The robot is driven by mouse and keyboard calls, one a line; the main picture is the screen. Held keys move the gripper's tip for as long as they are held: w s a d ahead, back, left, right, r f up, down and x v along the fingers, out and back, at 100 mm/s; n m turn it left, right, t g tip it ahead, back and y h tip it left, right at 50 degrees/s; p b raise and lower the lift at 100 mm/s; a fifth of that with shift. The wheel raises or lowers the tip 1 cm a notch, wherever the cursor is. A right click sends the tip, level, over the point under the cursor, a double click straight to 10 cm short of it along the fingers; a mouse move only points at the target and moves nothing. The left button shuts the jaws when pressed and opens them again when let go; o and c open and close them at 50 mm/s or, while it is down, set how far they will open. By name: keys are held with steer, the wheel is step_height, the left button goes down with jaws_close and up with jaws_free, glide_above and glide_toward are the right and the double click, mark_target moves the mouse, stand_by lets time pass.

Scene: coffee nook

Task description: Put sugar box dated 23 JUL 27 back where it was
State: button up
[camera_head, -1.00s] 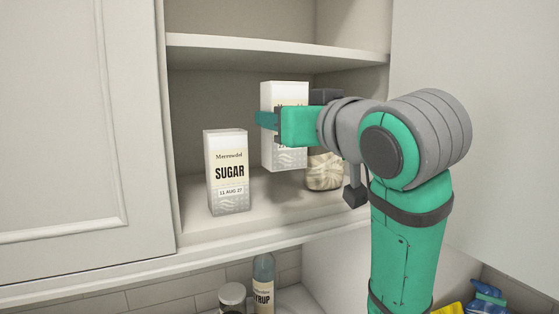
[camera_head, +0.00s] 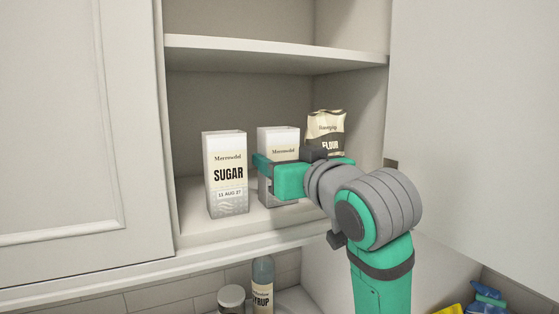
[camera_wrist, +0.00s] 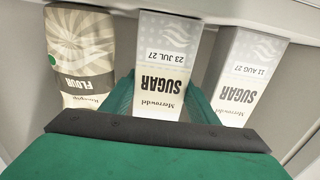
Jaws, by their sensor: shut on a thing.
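The sugar box dated 23 JUL 27 (camera_wrist: 163,70) shows its label upside down in the wrist view, between my gripper's fingers. In the head view this white box (camera_head: 279,140) is low in the cupboard, its lower front mostly hidden by my gripper (camera_head: 268,176). My gripper is shut on it. The box looks upright, at the shelf floor or just above it; I cannot tell which. A second sugar box, dated 11 AUG 27 (camera_head: 226,175), stands to its left, and also shows in the wrist view (camera_wrist: 246,75).
A flour bag (camera_head: 326,130) stands behind and right of the held box. The cupboard's lower shelf (camera_head: 205,228) has a bare front edge. An upper shelf board (camera_head: 270,50) is overhead. An open door (camera_head: 470,120) is at the right. A syrup bottle (camera_head: 263,285) stands below.

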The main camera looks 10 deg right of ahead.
steer(key=shift+a, duration=0.1)
steer(key=o, duration=1.3)
steer(key=shift+f, duration=0.1)
steer(key=shift+s+d, duration=0.1)
steer(key=shift+d, duration=0.15)
steer(key=shift+s+r, duration=0.2)
steer(key=shift+s, duration=0.15)
steer(key=s, duration=0.3)
steer(key=s+d, duration=0.1)
steer(key=s, duration=0.7)
steer(key=shift+d, duration=0.4)
